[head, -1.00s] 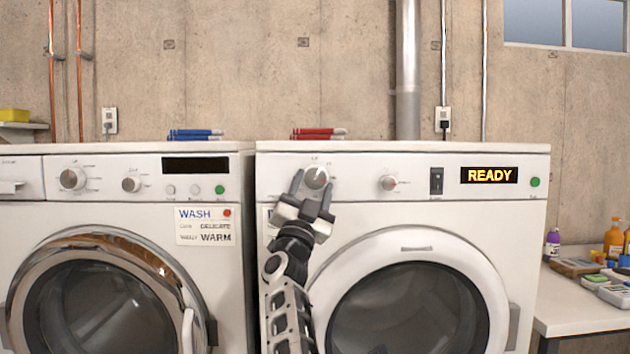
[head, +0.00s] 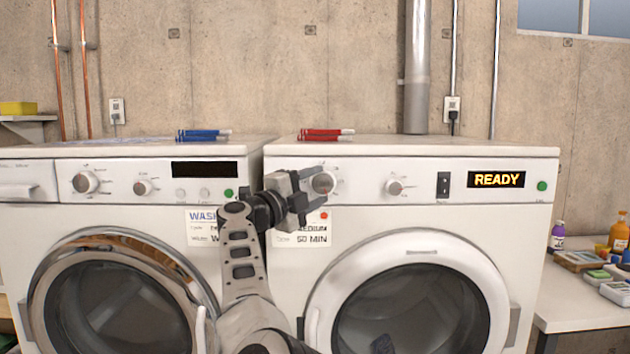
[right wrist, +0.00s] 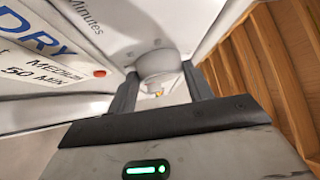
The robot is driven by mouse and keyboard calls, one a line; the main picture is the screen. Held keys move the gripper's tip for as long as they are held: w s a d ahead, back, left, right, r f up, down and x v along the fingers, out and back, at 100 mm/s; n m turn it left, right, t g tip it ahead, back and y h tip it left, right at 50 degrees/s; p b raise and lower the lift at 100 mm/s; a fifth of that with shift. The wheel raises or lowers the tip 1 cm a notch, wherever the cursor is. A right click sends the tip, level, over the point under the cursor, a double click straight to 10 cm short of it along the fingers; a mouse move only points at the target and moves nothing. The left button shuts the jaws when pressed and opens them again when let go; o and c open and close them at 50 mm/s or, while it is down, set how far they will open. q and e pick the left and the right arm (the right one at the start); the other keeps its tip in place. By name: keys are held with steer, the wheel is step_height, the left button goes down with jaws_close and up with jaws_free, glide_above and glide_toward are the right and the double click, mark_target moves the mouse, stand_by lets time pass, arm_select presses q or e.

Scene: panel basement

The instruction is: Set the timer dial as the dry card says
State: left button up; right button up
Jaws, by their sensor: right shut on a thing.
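The dryer's left dial (head: 323,183) is a round pale knob on the right machine's panel. My right gripper (head: 314,188) comes at it from the left, turned sideways, and is shut on it, one finger above and one below. The right wrist view shows the knob (right wrist: 158,62) between the two fingers (right wrist: 160,88), with the word "Minutes" printed nearby. The dial's pointer setting cannot be read. The dry card (head: 311,228) hangs below it, partly behind the gripper, and reads "MEDIUM" and "50 MIN"; "DRY" shows in the wrist view (right wrist: 45,60). My left gripper is not in view.
A second dryer dial (head: 394,187), a black switch (head: 443,184), a lit "READY" display (head: 496,179) and a green button (head: 542,185) sit to the right. The washer (head: 35,215) stands at left, its wash card (head: 201,222) partly hidden by my arm.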

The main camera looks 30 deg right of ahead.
steer(key=shift+r+m+g+y+p, duration=0.4)
steer(key=shift+r+m+y+p, duration=0.15)
steer(key=shift+m+y+p, duration=0.45)
steer(key=shift+m+y, duration=0.5)
steer(key=shift+m, duration=0.2)
steer(key=shift+r+m+y+p, duration=0.15)
steer(key=shift+m+y+p, duration=0.15)
steer(key=shift+m+y, duration=0.4)
steer(key=y, duration=0.1)
steer(key=m+y, duration=0.1)
steer(key=shift+s+d+r+m+y, duration=0.1)
steer(key=shift+d+r+m+y, duration=0.1)
steer(key=shift+m+y, duration=0.1)
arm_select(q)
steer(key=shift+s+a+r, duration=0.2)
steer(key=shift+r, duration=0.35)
arm_select(e)
steer(key=shift+d+r+m+t+y, duration=0.15)
steer(key=shift+m+t+y, duration=0.45)
steer(key=shift+y, duration=0.5)
steer(key=shift+s, duration=0.1)
steer(key=o, duration=1)
steer(key=shift+c, duration=0.2)
